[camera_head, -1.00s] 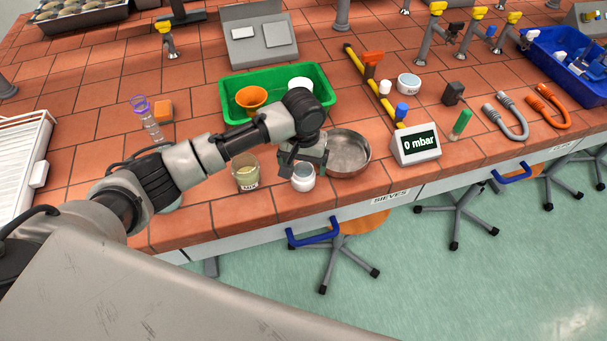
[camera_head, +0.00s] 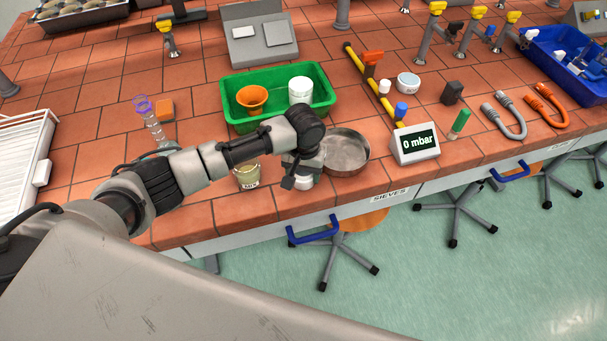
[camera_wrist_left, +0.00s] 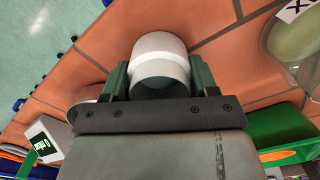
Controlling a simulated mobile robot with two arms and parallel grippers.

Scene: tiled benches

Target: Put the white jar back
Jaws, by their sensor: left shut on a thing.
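A white jar (camera_head: 304,183) stands near the front edge of the tiled bench, between the MIX beaker and the metal pan. My left gripper (camera_head: 303,168) reaches down over it and hides its upper part. In the left wrist view the same white jar (camera_wrist_left: 160,62) sits between the two green fingers of my left gripper (camera_wrist_left: 160,82), which is shut on it. Another white jar (camera_head: 300,91) stands at the right in the green tray (camera_head: 262,124). My right gripper is not in view.
The MIX beaker (camera_head: 247,177) is close on the left of the held jar, and the metal pan (camera_head: 347,151) is close on the right. An orange funnel (camera_head: 252,98) is in the green tray. The pressure display (camera_head: 416,142) stands farther right.

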